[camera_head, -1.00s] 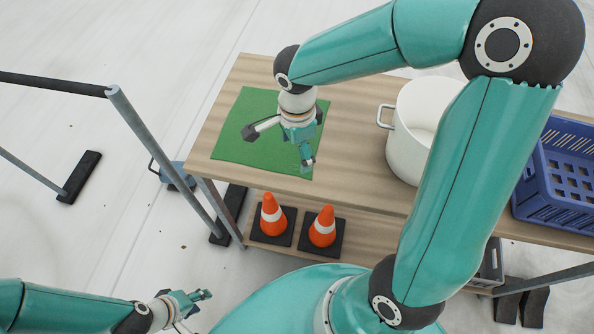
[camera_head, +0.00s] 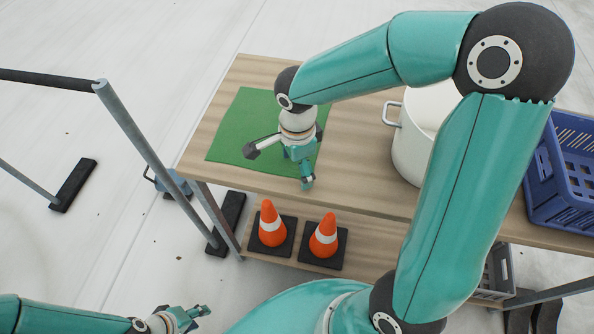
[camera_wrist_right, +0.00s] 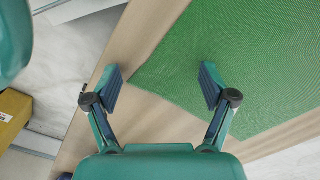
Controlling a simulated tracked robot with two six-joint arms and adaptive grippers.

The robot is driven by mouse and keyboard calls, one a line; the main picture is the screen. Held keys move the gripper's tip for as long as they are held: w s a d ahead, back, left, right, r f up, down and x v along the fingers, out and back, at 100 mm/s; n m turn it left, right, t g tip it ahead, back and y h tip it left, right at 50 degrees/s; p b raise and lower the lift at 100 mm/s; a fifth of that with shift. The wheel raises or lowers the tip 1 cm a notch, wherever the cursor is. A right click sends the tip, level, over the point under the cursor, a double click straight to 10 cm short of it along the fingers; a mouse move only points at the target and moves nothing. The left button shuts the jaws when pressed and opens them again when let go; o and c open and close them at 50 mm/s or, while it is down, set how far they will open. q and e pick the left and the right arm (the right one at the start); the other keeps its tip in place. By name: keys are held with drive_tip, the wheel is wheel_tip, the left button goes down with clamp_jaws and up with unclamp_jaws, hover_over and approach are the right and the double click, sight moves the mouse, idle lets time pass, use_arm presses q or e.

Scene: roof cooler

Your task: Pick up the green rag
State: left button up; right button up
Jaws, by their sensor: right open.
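The green rag (camera_head: 238,131) lies flat on the wooden table top in the head view, near its left end. My right gripper (camera_head: 306,184) points down over the table at the rag's near right side, and my arm hides part of the rag. In the right wrist view the rag (camera_wrist_right: 250,60) fills the upper right. There my right gripper (camera_wrist_right: 160,88) is open and empty, with a rag corner between and beyond its fingers; one finger overlaps the rag, the other bare wood. My left gripper (camera_head: 188,318) is low at the left, away from the table; its jaws are too small to judge.
A white pot (camera_head: 410,150) and a blue crate (camera_head: 562,205) stand on the table (camera_head: 350,185) to the right. Two orange cones (camera_head: 271,226) (camera_head: 324,236) stand on the shelf below. A grey rail (camera_head: 150,150) stands left of the table.

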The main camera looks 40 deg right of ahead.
drive_tip(key=shift+f, duration=0.1)
drive_tip(key=shift+f+b, duration=0.3)
drive_tip(key=shift+b, duration=0.15)
drive_tip(key=shift+s, duration=0.1)
drive_tip(key=c, duration=0.6)
drive_tip(key=shift+s+f, duration=0.1)
drive_tip(key=shift+s, duration=0.05)
drive_tip(key=shift+c, duration=0.7)
wheel_tip(320, 180, up, 3)
drive_tip(key=shift+f+p, duration=0.1)
drive_tip(key=shift+p, duration=1)
drive_tip(key=c, duration=0.7)
drive_tip(key=r+p, duration=0.3)
drive_tip(key=r, duration=0.1)
drive_tip(key=r+p, duration=0.3)
drive_tip(key=r, duration=0.2)
drive_tip(key=shift+w+r, duration=0.2)
drive_tip(key=shift+r, duration=0.1)
clamp_jaws()
drive_tip(key=shift+f, duration=0.1)
